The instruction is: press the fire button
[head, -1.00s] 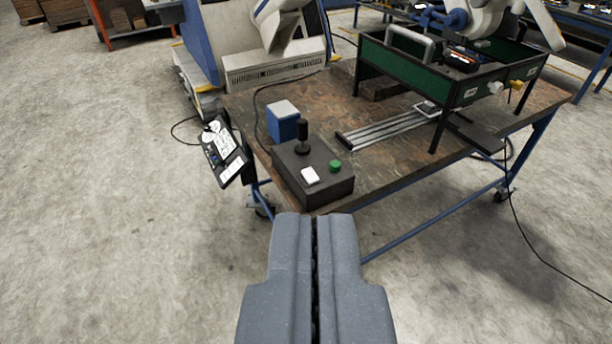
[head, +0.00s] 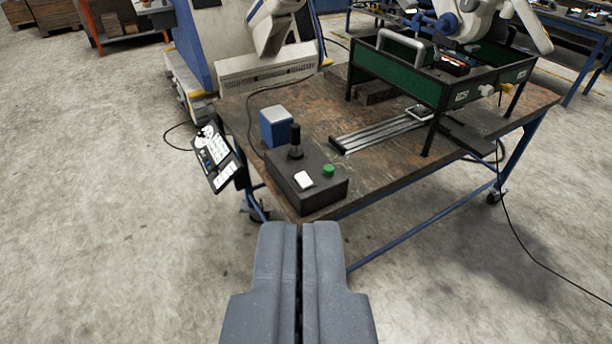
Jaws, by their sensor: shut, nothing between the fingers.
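A dark control box (head: 318,196) sits at the table's near left corner. No lettering that names the fire button is readable. My gripper (head: 300,226) is shut and empty, with only a thin dark gap between its grey fingers. Its tips appear just below the control box in the picture, on the near side of the table corner, and touch nothing visible.
The brown-topped table (head: 385,165) has blue legs. A blue box (head: 275,128) stands behind the control box. A panel (head: 217,158) hangs off the left edge. A green-sided raised tray (head: 410,75) stands at the back right. Bare floor lies left and in front.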

